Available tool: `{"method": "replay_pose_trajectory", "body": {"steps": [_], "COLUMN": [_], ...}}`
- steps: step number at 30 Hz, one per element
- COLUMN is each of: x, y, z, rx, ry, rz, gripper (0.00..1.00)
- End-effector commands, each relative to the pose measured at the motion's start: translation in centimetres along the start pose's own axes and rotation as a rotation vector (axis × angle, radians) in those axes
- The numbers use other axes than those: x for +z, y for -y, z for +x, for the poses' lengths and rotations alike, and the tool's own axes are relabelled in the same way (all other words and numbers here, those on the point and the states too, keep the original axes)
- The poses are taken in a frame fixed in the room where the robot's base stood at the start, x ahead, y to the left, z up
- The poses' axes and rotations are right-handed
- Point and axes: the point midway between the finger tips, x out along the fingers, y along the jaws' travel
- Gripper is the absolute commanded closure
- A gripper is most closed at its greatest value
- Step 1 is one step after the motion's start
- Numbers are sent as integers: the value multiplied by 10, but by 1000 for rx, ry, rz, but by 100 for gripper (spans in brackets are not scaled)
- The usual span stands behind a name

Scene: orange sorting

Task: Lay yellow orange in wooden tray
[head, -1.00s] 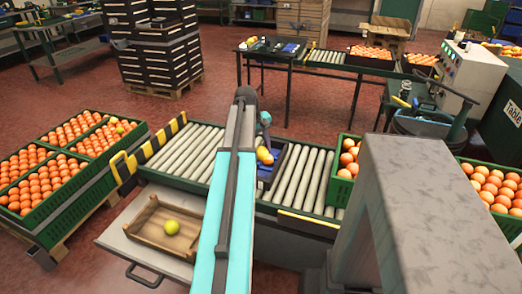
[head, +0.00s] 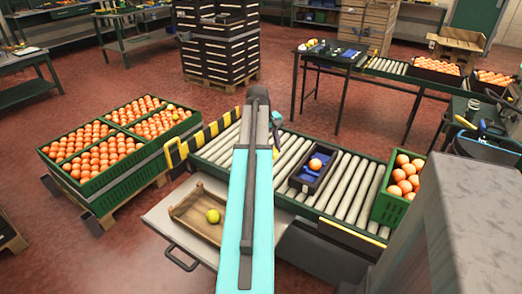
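A wooden tray (head: 184,213) lies on a pale shelf at the front left of the roller conveyor. One yellow-green orange (head: 213,216) is inside it. A small dark tray with a blue lining (head: 304,184) rests on the rollers and holds one orange-coloured fruit (head: 316,164). My turquoise arm stretches up the middle, between the two trays in the picture. A small part of the arm's end (head: 277,120) shows just right of the arm's tip. Its fingers, and anything in them, are hidden behind the arm.
A green crate of oranges (head: 390,203) stands at the conveyor's right. Divided green crates of oranges (head: 95,190) sit on a pallet at the left, with one yellowish fruit among them. A yellow-and-black rail (head: 205,137) edges the conveyor's left end. Open red floor lies behind.

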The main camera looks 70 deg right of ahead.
Motion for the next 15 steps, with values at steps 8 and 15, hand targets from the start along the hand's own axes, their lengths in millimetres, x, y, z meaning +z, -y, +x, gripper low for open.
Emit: {"method": "replay_pose_trajectory", "body": {"steps": [8,15], "x": [-38,-61], "y": [86,161], "z": [-22,-42], "rx": [0,1], "ry": [-30,-55], "rz": [-130,-239], "gripper": [82,82]}}
